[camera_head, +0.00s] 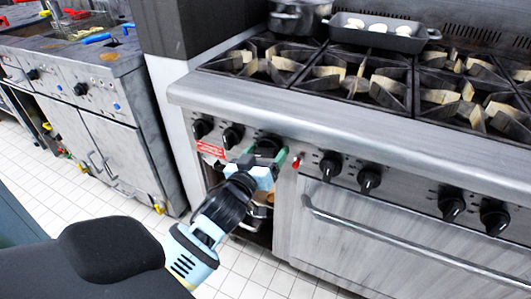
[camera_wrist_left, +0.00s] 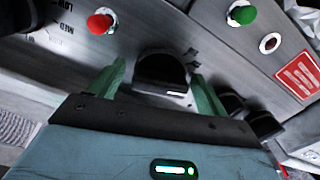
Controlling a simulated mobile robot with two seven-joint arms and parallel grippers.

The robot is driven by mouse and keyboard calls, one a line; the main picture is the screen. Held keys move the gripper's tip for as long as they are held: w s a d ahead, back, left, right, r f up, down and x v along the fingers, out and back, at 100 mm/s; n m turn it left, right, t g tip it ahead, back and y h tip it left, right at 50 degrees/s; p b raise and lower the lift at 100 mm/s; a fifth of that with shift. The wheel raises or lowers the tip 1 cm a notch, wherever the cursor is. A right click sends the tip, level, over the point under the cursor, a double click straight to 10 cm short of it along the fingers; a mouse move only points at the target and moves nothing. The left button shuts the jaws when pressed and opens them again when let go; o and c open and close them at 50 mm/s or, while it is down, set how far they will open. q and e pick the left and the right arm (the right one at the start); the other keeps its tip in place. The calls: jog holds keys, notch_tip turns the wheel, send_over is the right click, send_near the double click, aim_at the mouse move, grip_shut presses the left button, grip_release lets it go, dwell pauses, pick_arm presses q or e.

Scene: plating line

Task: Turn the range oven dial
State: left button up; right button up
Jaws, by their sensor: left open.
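The range oven dial (camera_wrist_left: 162,70) is a large black knob on the range's steel front panel. It shows in the left wrist view, and partly in the head view (camera_head: 267,146). My left gripper (camera_head: 264,160) is at the panel with its green fingers apart. In the left wrist view the fingers (camera_wrist_left: 160,86) stand one on each side of the dial. I cannot tell whether they touch it. The gripper hides the dial's lower part. My right gripper is not in view.
A red button (camera_wrist_left: 100,22) and a green button (camera_wrist_left: 241,13) flank the dial. Several other black knobs line the panel, one pair just right of it (camera_head: 330,165). The oven door handle (camera_head: 390,243) juts out below. A pot (camera_head: 298,18) and a tray (camera_head: 408,38) stand on the burners.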

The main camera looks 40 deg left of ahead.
pick_arm(q)
jog(key=c, duration=0.9)
jog(key=shift+c, duration=0.2)
